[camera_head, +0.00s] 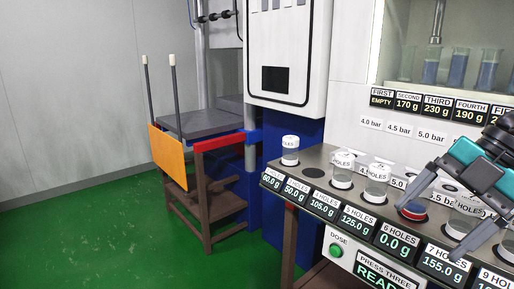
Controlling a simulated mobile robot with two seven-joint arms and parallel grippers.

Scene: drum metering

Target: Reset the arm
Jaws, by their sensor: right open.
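My right gripper (424,231) comes in from the right edge. It is open, with its two fingers spread over the metering rack (346,203). I cannot tell whether either finger touches anything. The gripper looks empty. My left gripper is not in view.
More lidded jars stand in the rack, including one at its left end (290,151); a dark empty socket (314,172) is beside it. Weight displays line the front, above a green dose button (336,250). A brown wooden stand (205,190) is left, with open green floor (90,240).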

